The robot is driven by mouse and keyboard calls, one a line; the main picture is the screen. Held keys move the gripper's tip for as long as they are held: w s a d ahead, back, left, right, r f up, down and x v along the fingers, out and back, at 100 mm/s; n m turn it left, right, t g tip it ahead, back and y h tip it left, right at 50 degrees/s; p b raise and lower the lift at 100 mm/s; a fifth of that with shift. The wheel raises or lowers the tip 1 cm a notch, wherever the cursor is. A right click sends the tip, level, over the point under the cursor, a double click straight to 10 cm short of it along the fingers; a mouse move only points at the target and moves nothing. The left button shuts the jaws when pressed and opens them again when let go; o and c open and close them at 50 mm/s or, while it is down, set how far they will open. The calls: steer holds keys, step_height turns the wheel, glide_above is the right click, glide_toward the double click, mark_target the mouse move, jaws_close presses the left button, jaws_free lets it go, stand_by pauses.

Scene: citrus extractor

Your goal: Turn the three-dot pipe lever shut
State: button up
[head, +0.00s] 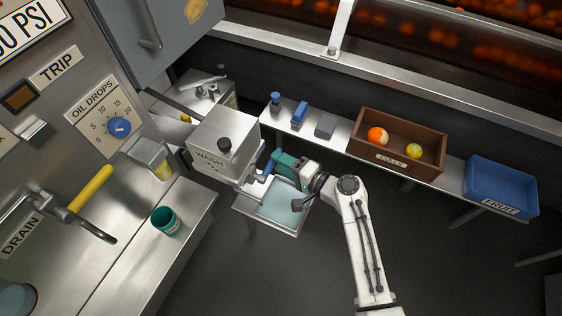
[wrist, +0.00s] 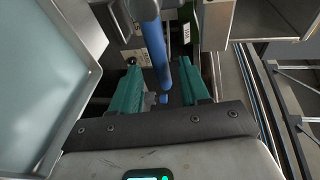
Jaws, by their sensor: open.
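A blue lever (wrist: 152,45) runs down between the two teal fingers of my gripper (wrist: 163,92) in the wrist view. The fingers stand apart on either side of it, and I cannot tell whether either touches it. In the head view my gripper (head: 274,165) is at the right side of the metal box marked WASH (head: 224,146), which has small dark dots under the word. A bit of the blue lever (head: 266,169) shows there beside the fingers. The pipe and the lever's pivot are mostly hidden behind the box and gripper.
A tray of pale liquid (head: 281,207) lies below my gripper. A shelf behind holds a brown crate (head: 372,153) marked CULLS, with two fruits, and a blue FRUIT bin (head: 500,188). A yellow-handled DRAIN lever (head: 91,187) and green cup (head: 165,221) are at left. Floor at lower right is clear.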

steer(key=p+v, duration=0.1)
steer(key=v, duration=0.9)
steer(key=shift+s+d+f, duration=0.15)
steer(key=shift+s, duration=0.05)
steer(key=s+d+f+n+g+h, duration=0.45)
steer(key=s+d, duration=0.25)
steer(key=s, duration=0.4)
steer(key=s+d+r+n+g+h, duration=0.1)
steer(key=s+d+r+g+h, duration=0.25)
steer(key=s+d+h, duration=0.95)
steer(key=s+d+r+y+p, duration=0.1)
steer(key=s+r+y+p, duration=0.1)
steer(key=r+p, duration=0.6)
steer(key=s+d+r+y+p, duration=0.1)
steer(key=s+r+y+p, duration=0.1)
steer(key=r+p, duration=0.6)
steer(key=shift+s+r, duration=0.25)
steer(key=shift+s, duration=0.15)
